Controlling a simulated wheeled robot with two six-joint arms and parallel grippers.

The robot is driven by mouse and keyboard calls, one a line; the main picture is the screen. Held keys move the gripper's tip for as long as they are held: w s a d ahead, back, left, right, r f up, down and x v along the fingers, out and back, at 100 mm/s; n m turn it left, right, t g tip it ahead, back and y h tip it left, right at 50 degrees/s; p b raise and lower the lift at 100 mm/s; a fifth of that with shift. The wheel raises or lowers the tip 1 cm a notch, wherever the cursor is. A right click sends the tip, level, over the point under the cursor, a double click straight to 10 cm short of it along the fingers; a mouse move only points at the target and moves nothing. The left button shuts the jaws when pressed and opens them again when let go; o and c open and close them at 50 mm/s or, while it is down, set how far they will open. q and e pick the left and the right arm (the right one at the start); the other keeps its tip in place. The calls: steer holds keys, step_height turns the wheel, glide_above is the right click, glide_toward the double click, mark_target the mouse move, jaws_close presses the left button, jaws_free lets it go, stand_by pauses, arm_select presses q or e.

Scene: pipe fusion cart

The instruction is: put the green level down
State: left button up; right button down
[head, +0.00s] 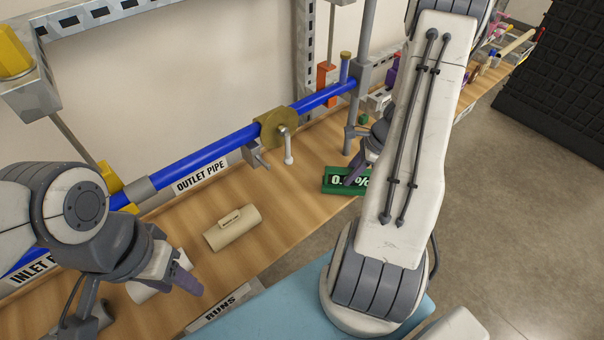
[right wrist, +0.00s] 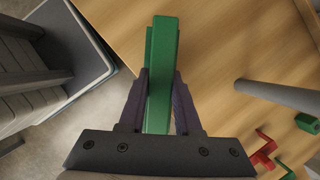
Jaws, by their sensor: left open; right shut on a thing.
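The green level (head: 331,181) has a lit readout on its face, partly hidden by my right gripper in the head view. My right gripper (head: 362,172) is shut on the level. In the right wrist view the level (right wrist: 160,70) stands between the two purple fingers of my right gripper (right wrist: 160,100), over the wooden bench near its edge. Whether it touches the bench top I cannot tell. My left gripper (head: 188,276) is open at the lower left, over the bench.
A beige pipe piece (head: 232,229) lies on the bench (head: 285,205). The blue outlet pipe (head: 205,155) runs behind it through a brass-coloured valve (head: 277,128). In the right wrist view a grey post (right wrist: 280,96), red pieces (right wrist: 263,150) and a small green block (right wrist: 308,123) are at the right.

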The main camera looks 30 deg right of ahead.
steer(key=w+a, duration=0.1)
steer(key=a, duration=0.1)
steer(key=w+a, duration=0.4)
steer(key=a, duration=0.1)
steer(key=shift+w+a+p, duration=0.1)
steer(key=shift+w+p, duration=0.05)
steer(key=shift+p, duration=0.25)
steer(key=shift+w+a, duration=0.8)
steer(key=shift+a, duration=0.25)
steer(key=shift+a+f, duration=0.1)
steer(key=shift+f, duration=0.7)
steer(key=shift+f, duration=0.15)
steer(key=c, duration=0.6)
jaws_free()
